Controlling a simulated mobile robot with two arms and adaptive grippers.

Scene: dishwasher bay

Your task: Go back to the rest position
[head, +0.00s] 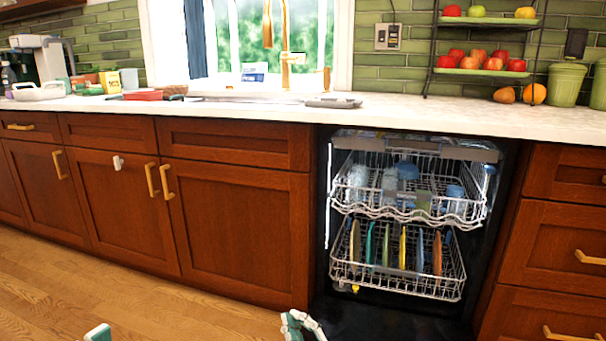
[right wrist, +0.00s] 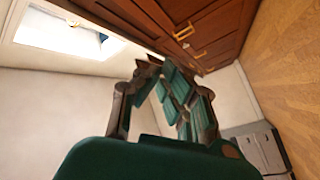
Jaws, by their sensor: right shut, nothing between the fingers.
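My right gripper (head: 302,326) shows at the bottom edge of the head view, low in front of the dishwasher's left side and apart from it. In the right wrist view my right gripper (right wrist: 160,68) has its green-padded fingers together, with nothing between them. It points toward a pale wall and wooden cabinets and touches nothing that I can see. Of my left gripper (head: 98,334) only a small green and white part shows at the bottom left of the head view, over the wood floor. Its fingers are mostly cut off by the frame.
The dishwasher is open, with glasses on the upper rack (head: 340,205) and colored plates in the lower rack (head: 450,292). Cabinets (head: 235,205) stand to its left, drawers (head: 550,240) to its right. The counter (head: 420,112) runs above. The wood floor (head: 150,305) in front looks clear.

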